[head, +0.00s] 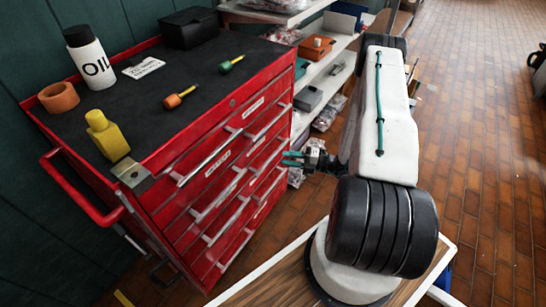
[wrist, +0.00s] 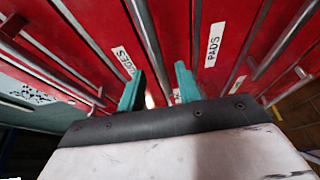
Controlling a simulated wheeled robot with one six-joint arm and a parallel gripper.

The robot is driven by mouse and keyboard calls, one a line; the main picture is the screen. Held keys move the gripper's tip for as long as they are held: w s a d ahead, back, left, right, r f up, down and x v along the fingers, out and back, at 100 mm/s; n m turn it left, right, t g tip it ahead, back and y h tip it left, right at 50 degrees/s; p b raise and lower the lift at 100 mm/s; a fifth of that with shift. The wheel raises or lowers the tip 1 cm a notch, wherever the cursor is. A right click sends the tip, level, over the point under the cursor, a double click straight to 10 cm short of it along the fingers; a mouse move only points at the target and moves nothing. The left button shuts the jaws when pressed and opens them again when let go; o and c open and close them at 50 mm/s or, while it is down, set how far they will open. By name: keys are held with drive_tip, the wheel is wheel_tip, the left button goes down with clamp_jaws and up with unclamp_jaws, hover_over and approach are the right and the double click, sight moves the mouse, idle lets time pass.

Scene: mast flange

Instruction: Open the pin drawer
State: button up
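A red tool cabinet (head: 215,165) has two columns of drawers with silver bar handles and white labels. All the drawers look shut. Labels in the wrist view include "PADS" (wrist: 214,44) and a partly readable one ending in "GES" (wrist: 123,62). I cannot read a pin label, so I cannot tell which drawer is the pin drawer. My gripper (head: 294,158) has teal fingers and points at the cabinet front from the right. In the wrist view its fingers (wrist: 159,72) are apart and empty, with a silver handle (wrist: 148,38) showing between and beyond them. Contact is not visible.
The cabinet top holds an oil bottle (head: 88,58), an orange ring (head: 58,97), a yellow bottle (head: 107,135), a black box (head: 189,28) and two screwdrivers. A red side handle (head: 82,190) juts out left. Shelves (head: 325,65) stand behind; brick floor (head: 480,140) is clear right.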

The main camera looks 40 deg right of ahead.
sight(273, 155)
drive_tip(key=x, duration=0.6)
drive_tip(key=shift+a, duration=0.15)
drive_tip(key=shift+c, duration=0.3)
clamp_jaws()
